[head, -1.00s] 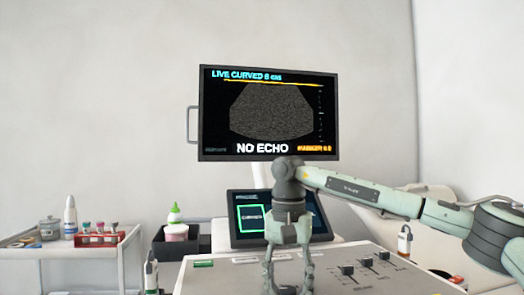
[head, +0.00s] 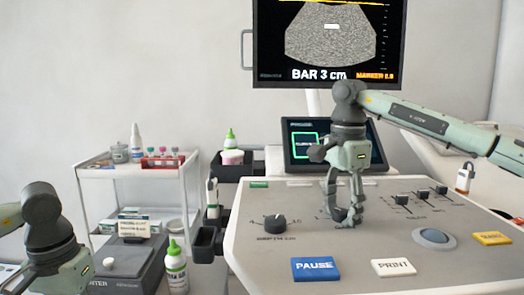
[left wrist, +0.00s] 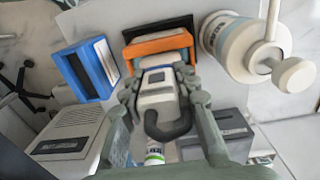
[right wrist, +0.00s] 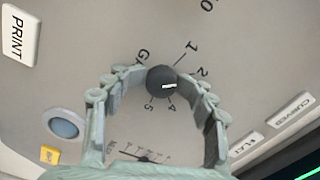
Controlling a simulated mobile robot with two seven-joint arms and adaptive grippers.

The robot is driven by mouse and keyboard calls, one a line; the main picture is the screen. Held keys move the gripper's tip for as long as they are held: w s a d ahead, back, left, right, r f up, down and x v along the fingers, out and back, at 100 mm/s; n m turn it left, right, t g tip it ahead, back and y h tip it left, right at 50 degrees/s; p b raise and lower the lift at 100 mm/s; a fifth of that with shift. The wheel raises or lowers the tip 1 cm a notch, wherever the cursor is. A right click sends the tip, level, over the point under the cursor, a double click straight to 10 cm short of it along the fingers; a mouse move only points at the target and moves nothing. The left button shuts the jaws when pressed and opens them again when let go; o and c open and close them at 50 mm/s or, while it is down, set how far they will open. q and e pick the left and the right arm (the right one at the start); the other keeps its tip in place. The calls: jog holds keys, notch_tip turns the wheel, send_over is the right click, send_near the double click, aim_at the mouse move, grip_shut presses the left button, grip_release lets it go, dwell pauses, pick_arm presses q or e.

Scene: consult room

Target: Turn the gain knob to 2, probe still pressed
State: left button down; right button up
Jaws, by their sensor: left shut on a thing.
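The dark gain knob (right wrist: 156,80) is on the console (head: 262,243). In the right wrist view its white mark points right, near 2 or just below it; a finger covers part of the scale. My right gripper (right wrist: 161,76) has its fingertips on either side of the knob; I cannot tell whether they grip it. It hides the knob in the head view (head: 343,222). My left gripper (left wrist: 160,82) is shut on the grey-white probe (left wrist: 157,90) with a black cable. The probe's far end is against the orange block (left wrist: 158,46). The monitor (head: 329,40) reads BAR 3 cm.
The depth knob (head: 275,223), blue PAUSE button (head: 317,269), white PRINT button (head: 393,267), sliders (head: 421,196) and trackball (head: 434,237) surround my right gripper. A trolley (head: 92,170) stands left. A blue box (left wrist: 86,72) and a white bottle (left wrist: 245,48) flank the orange block.

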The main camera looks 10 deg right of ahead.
jog(key=shift+d, duration=0.15)
jog(key=shift+r, duration=1.05)
jog(key=n, duration=0.8)
jog(key=shift+r, duration=0.1)
dwell(0.7)
notch_tip(320, 180, up, 8)
dwell(0.8)
